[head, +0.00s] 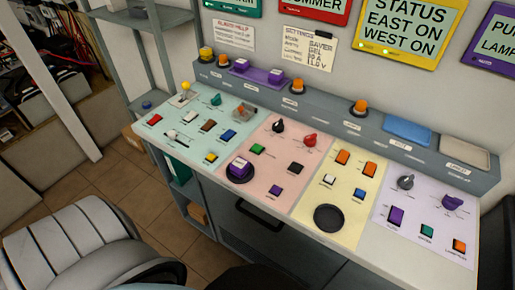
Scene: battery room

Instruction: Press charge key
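The control console (255,205) carries many keys and knobs on teal, pink, yellow and lilac panels. Their small labels are too blurred to read, so I cannot tell which is the charge key. The teal panel (188,118) has red, white, brown, blue and yellow keys. The yellow panel (318,197) has orange, white and blue keys. The lilac panel (408,221) has purple, green and orange keys and two knobs. Neither gripper is in view.
A raised grey ledge with orange lamps (360,106) and blue and grey trays (407,131) runs along the console's back. Signs, one reading "STATUS EAST ON WEST ON" (410,35), hang above. A drawer handle (258,216) shows below. Tiled floor (125,178) lies left.

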